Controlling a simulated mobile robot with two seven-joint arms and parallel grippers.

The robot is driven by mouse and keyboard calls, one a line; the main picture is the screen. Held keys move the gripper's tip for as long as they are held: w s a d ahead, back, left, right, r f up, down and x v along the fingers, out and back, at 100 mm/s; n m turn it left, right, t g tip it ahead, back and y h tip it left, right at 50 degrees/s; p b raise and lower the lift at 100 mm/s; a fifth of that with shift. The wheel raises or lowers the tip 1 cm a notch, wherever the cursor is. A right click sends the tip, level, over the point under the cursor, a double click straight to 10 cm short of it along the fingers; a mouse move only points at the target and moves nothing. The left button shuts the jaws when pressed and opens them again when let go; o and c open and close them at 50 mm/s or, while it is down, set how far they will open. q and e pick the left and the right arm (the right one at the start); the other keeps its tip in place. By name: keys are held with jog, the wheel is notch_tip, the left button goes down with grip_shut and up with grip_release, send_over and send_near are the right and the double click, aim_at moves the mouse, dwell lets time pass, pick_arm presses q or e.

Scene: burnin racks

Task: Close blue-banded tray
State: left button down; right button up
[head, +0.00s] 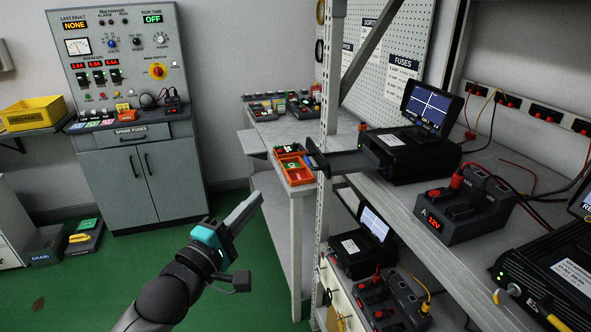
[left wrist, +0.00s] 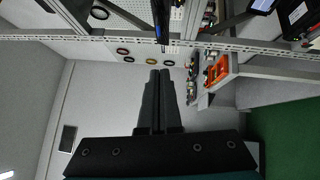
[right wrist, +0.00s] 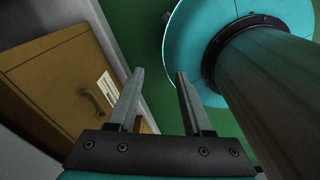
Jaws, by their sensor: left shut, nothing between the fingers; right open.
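A dark tray (head: 345,162) sticks out to the left from a black unit (head: 415,152) with a lit screen on the upper rack shelf. Its upright front plate (head: 317,160) is beside the rack post; I cannot make out a blue band on it in the head view. In the left wrist view, a narrow dark front with a bluish edge (left wrist: 161,22) hangs ahead of the fingers, probably this tray. My left gripper (head: 256,200) is shut and empty, below and left of the tray, apart from it. My right gripper (right wrist: 156,75) is open and empty, away from the tray.
The perforated rack post (head: 326,100) stands close by the tray. Orange bins (head: 295,170) sit on the bench behind. A power unit (head: 465,208) and cables are on the shelf at right. A brown drawer front (right wrist: 75,85) is near my right gripper.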

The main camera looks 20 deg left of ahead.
pick_arm(q)
jog(key=d+x, duration=0.3)
jog(key=x, duration=0.9)
jog(key=shift+s, duration=0.4)
pick_arm(e)
jog(key=shift+w+f, duration=0.2)
jog(key=shift+w, duration=0.35)
pick_arm(q)
jog(key=shift+a+r, duration=0.1)
